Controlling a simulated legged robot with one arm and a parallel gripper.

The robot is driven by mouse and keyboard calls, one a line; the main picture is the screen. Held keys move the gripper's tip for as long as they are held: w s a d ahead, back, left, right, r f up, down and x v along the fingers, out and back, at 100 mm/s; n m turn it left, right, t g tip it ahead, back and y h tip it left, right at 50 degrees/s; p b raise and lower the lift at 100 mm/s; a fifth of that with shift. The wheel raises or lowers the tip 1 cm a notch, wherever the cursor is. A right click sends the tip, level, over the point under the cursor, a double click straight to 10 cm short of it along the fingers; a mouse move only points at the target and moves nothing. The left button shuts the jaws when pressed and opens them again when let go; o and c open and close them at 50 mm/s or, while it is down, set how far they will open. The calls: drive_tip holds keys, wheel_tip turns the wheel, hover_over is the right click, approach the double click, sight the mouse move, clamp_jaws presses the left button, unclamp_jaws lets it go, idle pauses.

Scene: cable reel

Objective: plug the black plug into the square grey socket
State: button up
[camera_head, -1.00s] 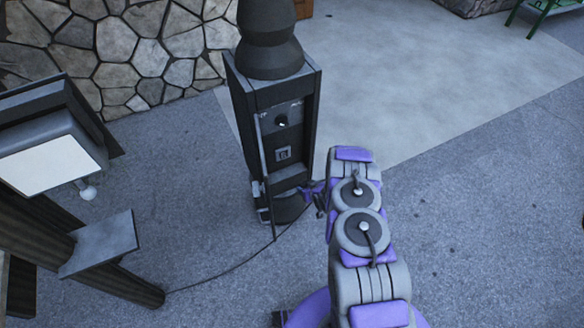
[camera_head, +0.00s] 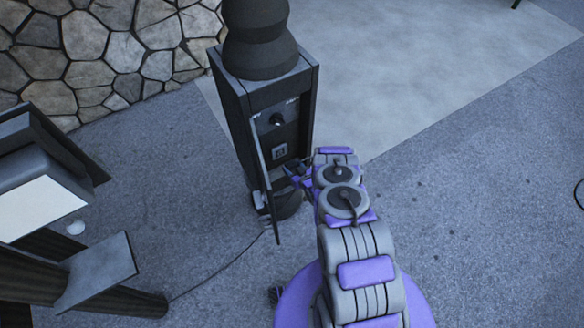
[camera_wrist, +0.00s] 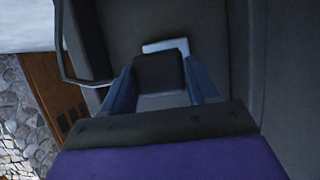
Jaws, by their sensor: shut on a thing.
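The black plug (camera_wrist: 158,73) is between the two blue-grey fingers of my gripper (camera_wrist: 160,88) in the wrist view, and the fingers are shut on it. The square grey socket (camera_head: 279,152) is on the front of the dark post. In the wrist view its light edge (camera_wrist: 165,46) shows just beyond the plug, which covers most of it. I cannot tell whether the plug touches the socket. In the head view my gripper (camera_head: 297,174) is just below and right of the socket, and the plug cannot be made out there.
The dark post (camera_head: 232,110) has an open door (camera_head: 262,185) at its left and a knob (camera_head: 277,120) above the socket. A thin cable (camera_head: 220,268) runs along the ground to the left. A dark stand (camera_head: 100,270) is at left.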

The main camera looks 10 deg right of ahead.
sight(287, 165)
drive_tip(key=shift+w+a+b, duration=0.65)
drive_tip(key=shift+w+a, duration=0.2)
drive_tip(key=shift+a, duration=0.05)
drive_tip(key=shift+w+a+f, duration=0.1)
drive_tip(key=shift+w+a, duration=0.05)
drive_tip(key=shift+w, duration=0.25)
drive_tip(key=shift+w+b, duration=1)
drive_tip(key=shift+w, duration=0.2)
drive_tip(key=shift+w+a, duration=0.25)
drive_tip(key=shift+a, duration=0.1)
drive_tip(key=shift+d, duration=0.2)
drive_tip(key=shift+a+r, duration=0.15)
drive_tip(key=shift+r, duration=0.05)
drive_tip(key=shift+w+a, duration=0.1)
drive_tip(key=shift+w, duration=0.4)
